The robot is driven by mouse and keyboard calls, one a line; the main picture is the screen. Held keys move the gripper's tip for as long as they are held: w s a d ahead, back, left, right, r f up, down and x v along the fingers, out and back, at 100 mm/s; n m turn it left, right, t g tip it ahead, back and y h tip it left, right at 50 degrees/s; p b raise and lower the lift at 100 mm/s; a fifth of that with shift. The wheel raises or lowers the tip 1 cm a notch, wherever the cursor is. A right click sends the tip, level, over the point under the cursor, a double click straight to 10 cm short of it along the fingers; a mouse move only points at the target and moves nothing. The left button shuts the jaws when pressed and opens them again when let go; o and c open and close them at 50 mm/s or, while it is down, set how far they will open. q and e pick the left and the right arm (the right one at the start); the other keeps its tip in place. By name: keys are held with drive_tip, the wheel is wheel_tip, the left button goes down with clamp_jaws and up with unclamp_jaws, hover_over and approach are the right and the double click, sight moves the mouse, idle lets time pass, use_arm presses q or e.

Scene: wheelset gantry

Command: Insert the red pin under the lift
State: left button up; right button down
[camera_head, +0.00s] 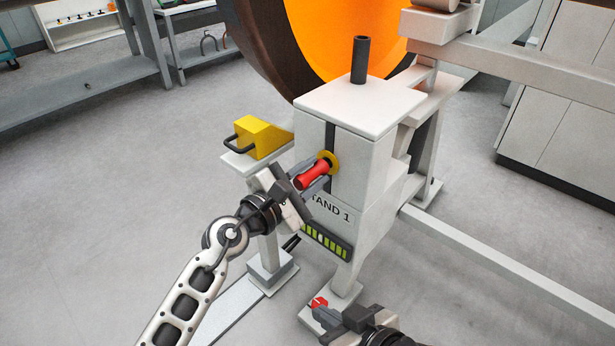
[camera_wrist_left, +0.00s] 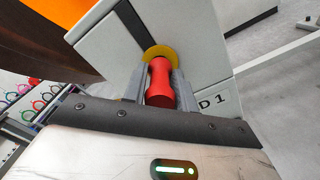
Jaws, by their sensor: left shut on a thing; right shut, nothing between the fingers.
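The red pin (camera_head: 313,175) is between the fingers of my left gripper (camera_head: 318,180), which is shut on it. Its far end is at the yellow ring (camera_head: 331,160) on the front of the lift stand (camera_head: 350,205), marked "STAND 1". In the left wrist view the pin (camera_wrist_left: 160,84) lines up with the yellow ring (camera_wrist_left: 158,51); how deep it sits in the ring I cannot tell. My right gripper (camera_head: 325,322) is shut and empty, low near the stand's foot, beside a small red part (camera_head: 318,302).
A yellow wedge with a black handle (camera_head: 262,136) rests on a side shelf of the stand. A large orange and dark wheel (camera_head: 335,40) rises behind. A grey bench (camera_head: 75,85) stands at the left. The floor at left is clear.

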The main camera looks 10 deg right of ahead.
use_arm(q)
drive_tip(key=shift+w+d, duration=0.45)
drive_tip(key=shift+d, duration=0.15)
use_arm(e)
drive_tip(key=shift+w, duration=0.1)
use_arm(q)
drive_tip(key=o, duration=1)
drive_tip(key=shift+s+a, duration=0.15)
drive_tip(key=shift+a, duration=0.2)
drive_tip(key=p+v, duration=0.1)
drive_tip(key=v, duration=1.4)
drive_tip(key=shift+s+a+r, duration=0.1)
drive_tip(key=shift+s, duration=0.1)
use_arm(e)
drive_tip(key=shift+r, duration=0.45)
